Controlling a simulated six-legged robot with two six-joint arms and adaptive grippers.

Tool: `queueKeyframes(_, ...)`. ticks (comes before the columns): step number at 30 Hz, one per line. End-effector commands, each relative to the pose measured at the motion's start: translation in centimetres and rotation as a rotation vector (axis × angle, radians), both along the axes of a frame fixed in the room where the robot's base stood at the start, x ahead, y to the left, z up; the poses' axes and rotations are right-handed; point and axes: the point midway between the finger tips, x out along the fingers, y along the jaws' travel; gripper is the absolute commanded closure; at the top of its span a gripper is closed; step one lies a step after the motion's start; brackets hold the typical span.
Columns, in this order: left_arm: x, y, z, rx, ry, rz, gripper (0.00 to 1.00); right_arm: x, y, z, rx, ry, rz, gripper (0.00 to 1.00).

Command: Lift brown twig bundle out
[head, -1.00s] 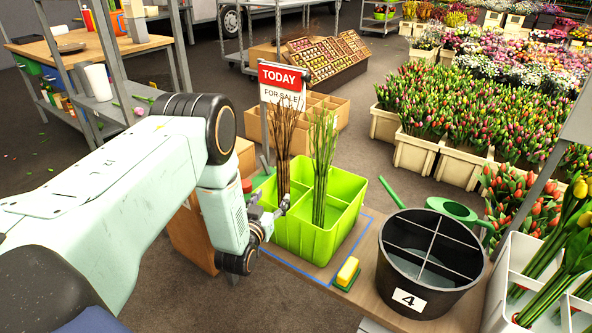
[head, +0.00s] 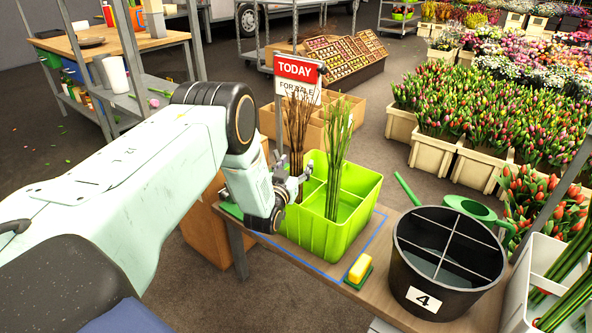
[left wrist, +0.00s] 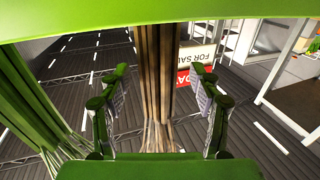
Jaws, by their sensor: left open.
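The brown twig bundle (head: 297,122) stands upright in the left part of the bright green divided crate (head: 325,236). A green stem bundle (head: 337,160) stands in the crate just right of it. My left gripper (head: 293,181) is open at the crate's left side, at the lower part of the twigs. In the left wrist view the open fingers (left wrist: 158,98) have the brown twigs (left wrist: 153,75) between them, with a gap on each side. The green stems (left wrist: 35,120) show at the left there, outside the fingers. The twig bundle's foot is hidden in the head view. My right gripper is not in view.
The crate stands on a wooden bench (head: 312,262) inside a blue outline. A yellow block (head: 360,269) and a black bucket marked 4 (head: 447,262) are to its right. A red and white sale sign (head: 298,77) stands behind the twigs.

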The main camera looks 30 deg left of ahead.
Motion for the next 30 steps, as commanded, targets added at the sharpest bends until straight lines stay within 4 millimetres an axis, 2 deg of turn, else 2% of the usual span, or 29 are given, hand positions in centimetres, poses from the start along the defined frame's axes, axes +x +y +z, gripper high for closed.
queueKeyframes(5, 0.12, -0.06, 0.05, 0.000, 0.000, -0.002, 0.36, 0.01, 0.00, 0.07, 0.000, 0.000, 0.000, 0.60)
queueKeyframes(27, 0.06, -0.06, 0.04, 0.000, 0.000, -0.001, 0.98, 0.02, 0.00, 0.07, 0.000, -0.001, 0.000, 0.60)
queueKeyframes(30, 0.11, -0.04, 0.15, 0.001, -0.003, -0.001, 1.00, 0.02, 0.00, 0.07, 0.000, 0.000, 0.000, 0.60)
